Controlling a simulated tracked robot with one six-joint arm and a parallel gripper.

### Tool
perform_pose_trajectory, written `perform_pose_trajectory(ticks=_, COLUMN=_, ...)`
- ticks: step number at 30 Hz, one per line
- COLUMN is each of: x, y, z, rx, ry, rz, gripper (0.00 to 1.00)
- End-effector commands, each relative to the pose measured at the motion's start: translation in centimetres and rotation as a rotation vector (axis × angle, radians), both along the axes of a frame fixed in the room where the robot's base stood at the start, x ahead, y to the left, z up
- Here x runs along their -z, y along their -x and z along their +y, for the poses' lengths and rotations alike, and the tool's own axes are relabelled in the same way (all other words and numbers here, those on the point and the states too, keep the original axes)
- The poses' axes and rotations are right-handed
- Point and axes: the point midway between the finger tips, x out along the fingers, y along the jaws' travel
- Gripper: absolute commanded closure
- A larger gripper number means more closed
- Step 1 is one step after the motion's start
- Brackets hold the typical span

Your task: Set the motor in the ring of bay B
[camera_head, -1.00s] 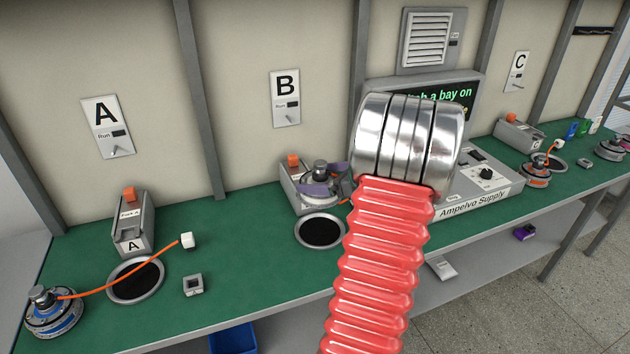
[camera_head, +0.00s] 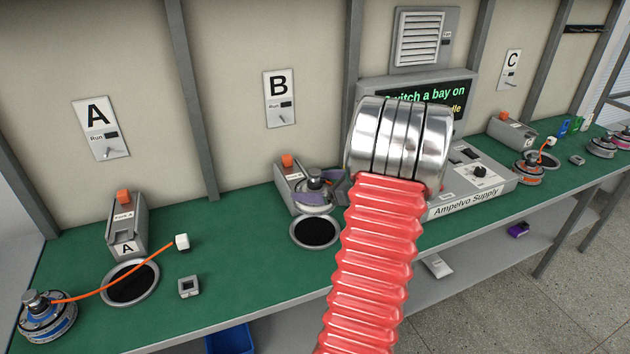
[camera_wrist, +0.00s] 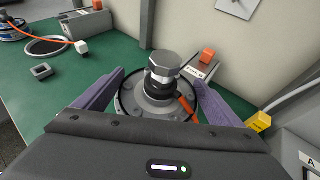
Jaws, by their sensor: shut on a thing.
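My gripper (camera_wrist: 158,82) has purple fingers and is shut on a grey disc-shaped motor (camera_wrist: 132,98) with an upright shaft and hex top. In the head view the motor (camera_head: 314,178) is held roughly upright in front of the bay B block. The ring of bay B (camera_head: 294,240), a pale rim around a dark opening, lies on the green bench just below the motor in the picture. The gap between them cannot be judged well. The motor and gripper hide the ring in the wrist view. A yellow plug (camera_wrist: 258,122) shows right of the right finger, with an orange lead (camera_wrist: 187,108) by the motor.
The bay B block (camera_head: 289,180) with an orange top part stands behind the motor. The Ampelvo Supply box (camera_head: 480,187) stands to the right. Left are a small grey socket (camera_head: 189,287), a white plug (camera_head: 181,242) and the bay A ring (camera_head: 108,298). My red arm blocks the middle.

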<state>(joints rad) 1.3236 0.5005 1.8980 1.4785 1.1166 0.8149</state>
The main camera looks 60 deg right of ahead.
Motion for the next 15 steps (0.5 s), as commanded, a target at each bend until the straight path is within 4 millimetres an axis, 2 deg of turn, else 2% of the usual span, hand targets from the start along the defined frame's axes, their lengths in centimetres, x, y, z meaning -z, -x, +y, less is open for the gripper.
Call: perform_pose_trajectory(ticks=15, x=4.3, y=-0.1, z=-0.1, rx=0.001, ry=0.001, rz=-0.005, gripper=0.73)
